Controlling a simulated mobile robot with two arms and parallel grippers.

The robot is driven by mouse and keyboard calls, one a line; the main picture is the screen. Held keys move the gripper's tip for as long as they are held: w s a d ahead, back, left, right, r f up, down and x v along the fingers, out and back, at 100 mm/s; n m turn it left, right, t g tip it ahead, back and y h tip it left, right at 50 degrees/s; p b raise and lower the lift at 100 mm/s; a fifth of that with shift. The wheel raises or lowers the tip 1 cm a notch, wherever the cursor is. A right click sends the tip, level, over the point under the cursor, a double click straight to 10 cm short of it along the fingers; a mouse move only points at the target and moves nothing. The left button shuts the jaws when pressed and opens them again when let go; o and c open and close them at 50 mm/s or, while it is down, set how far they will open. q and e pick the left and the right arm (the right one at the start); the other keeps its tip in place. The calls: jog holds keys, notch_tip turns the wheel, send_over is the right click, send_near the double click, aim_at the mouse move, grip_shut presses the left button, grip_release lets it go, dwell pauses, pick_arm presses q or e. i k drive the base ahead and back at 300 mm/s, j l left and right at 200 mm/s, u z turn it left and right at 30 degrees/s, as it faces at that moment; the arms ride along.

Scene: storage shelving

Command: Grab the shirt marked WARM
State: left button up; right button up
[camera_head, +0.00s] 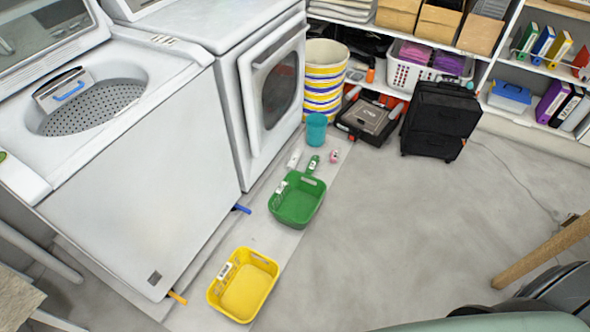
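I cannot make out a shirt or a readable WARM mark. A yellow basket (214,291) sits on the floor in front of the washer, with a small white label on its side; the print is too small to read. A green basket (318,198) sits farther back, also with a label I cannot read. Neither of my grippers shows in the head view.
An open top-loading washer (130,190) and a front-loading machine (225,85) stand at left. A teal cup (316,130), a striped bin (323,85) and a black suitcase (440,120) stand behind. The grey floor (400,230) at centre right is clear. A wooden leg (545,250) stands at right.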

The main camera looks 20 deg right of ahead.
aim_at(315, 160)
jog(key=i+l, duration=0.15)
jog(key=l, duration=0.2)
jog(key=i+l, duration=0.1)
jog(key=l, duration=0.25)
jog(key=i+l, duration=0.15)
jog(key=l, duration=0.25)
jog(key=i+l, duration=0.15)
jog(key=l, duration=0.2)
jog(key=i+l, duration=0.15)
jog(key=l, duration=0.2)
jog(key=i+l, duration=0.1)
jog(key=l, duration=0.25)
